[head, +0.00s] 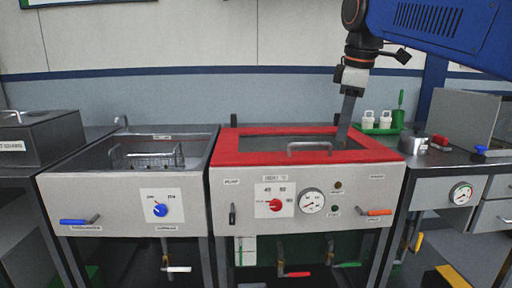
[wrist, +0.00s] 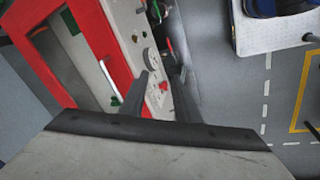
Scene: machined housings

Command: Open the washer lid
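The washer in the middle has a red-framed lid (head: 250,131) with a grey pane, lying flat and apparently shut on its top. A pale bar handle (head: 310,146) stands at the lid's front edge. The lid's red frame (wrist: 97,35) and the handle (wrist: 108,80) also show in the wrist view, left of my fingers. My gripper (head: 345,138) points down over the right part of the lid, to the right of the handle and apart from it. In the wrist view its two fingers (wrist: 164,78) stand apart with nothing held between them.
The washer's front panel (head: 335,187) carries a red knob, a gauge and levers. A sink with a wire basket (head: 147,158) stands at the left. A green tray with white containers (head: 380,126) and a bench with a metal cup (head: 413,145) are at the right.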

